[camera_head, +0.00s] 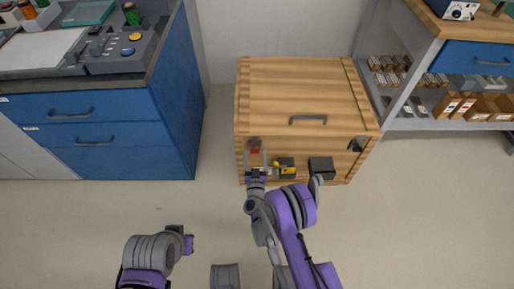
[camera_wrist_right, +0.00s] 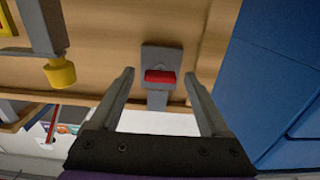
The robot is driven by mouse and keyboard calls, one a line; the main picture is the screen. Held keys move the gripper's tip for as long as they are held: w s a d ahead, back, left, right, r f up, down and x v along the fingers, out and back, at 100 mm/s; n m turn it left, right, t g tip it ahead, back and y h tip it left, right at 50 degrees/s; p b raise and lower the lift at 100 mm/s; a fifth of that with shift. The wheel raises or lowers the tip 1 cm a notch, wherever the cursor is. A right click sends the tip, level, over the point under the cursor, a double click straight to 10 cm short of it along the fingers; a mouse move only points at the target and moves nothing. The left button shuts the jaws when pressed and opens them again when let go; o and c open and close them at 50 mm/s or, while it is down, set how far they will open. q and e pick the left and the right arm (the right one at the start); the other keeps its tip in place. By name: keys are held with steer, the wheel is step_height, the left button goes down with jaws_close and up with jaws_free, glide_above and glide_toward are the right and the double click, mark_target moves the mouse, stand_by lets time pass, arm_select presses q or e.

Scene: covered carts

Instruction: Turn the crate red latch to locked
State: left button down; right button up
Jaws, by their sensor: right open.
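The wooden crate (camera_head: 290,85) stands against the back wall, its lid down. Its red latch (camera_head: 255,148) is on the left of the front face. In the right wrist view the red latch handle (camera_wrist_right: 160,77) lies crosswise on a grey plate. My right gripper (camera_head: 257,164) is open in front of the latch. In the wrist view its two fingers stand to the left and right of the red handle, with a gap on each side. My left arm shows in part at the bottom left; its gripper is not visible.
A yellow-and-dark fitting (camera_head: 287,167) and a dark box (camera_head: 321,167) sit right of the latch on the crate front. A blue drawer cabinet (camera_head: 125,130) stands close on the left, a shelf unit (camera_head: 425,125) on the right. The floor in front is clear.

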arm_select(q)
steer(key=shift+w+d, duration=0.1)
steer(key=shift+w, duration=0.2)
arm_select(e)
steer(key=shift+w, duration=0.25)
jaws_close()
steer(key=shift+m, duration=0.3)
arm_select(q)
steer(key=shift+f, duration=0.15)
arm_select(e)
steer(key=shift+r+m, duration=0.1)
steer(key=shift+m, duration=7.6)
